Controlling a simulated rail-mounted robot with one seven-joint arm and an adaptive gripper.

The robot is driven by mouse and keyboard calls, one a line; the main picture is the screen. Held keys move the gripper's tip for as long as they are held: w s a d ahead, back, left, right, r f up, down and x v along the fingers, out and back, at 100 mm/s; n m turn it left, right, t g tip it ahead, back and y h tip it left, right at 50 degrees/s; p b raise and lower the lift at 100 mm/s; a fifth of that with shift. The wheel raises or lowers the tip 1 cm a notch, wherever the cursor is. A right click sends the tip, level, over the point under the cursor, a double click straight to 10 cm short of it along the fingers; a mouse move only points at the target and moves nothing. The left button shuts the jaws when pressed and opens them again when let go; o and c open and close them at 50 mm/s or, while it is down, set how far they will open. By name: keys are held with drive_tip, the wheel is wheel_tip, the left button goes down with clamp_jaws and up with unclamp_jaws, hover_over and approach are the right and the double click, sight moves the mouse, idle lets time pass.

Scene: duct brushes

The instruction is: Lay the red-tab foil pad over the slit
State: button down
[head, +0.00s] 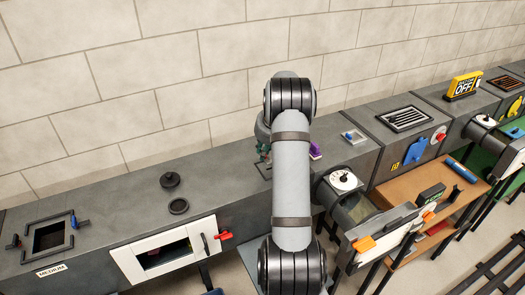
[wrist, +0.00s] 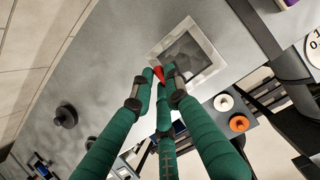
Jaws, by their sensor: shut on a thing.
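The foil pad (wrist: 207,72) is a square with a pale border and a darker grey middle, just beyond my fingertips in the wrist view. Its red tab (wrist: 159,74) sits at its near left corner, between my fingertips. My gripper (wrist: 160,82) has green fingers with dark joints and is shut on the red tab. Whether the pad touches the grey duct top or hangs just above it, I cannot tell. I cannot make out the slit in either view. In the head view my gripper (head: 263,150) is mostly hidden behind my arm, over the duct.
A purple object (head: 315,150) and a dial (head: 343,180) are right of my arm. A black knobbed lid (head: 170,180) and dark ring (head: 178,206) stand left on the duct. A framed opening (head: 48,238) is far left. The wall runs behind; duct top between is clear.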

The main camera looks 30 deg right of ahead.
drive_tip(key=shift+f, duration=0.2)
drive_tip(key=shift+f+b, duration=2.45)
drive_tip(key=shift+f, duration=0.1)
drive_tip(key=c, duration=1.6)
unclamp_jaws()
drive_tip(key=shift+c, duration=0.2)
drive_tip(key=v, duration=1.2)
drive_tip(key=shift+f, duration=0.1)
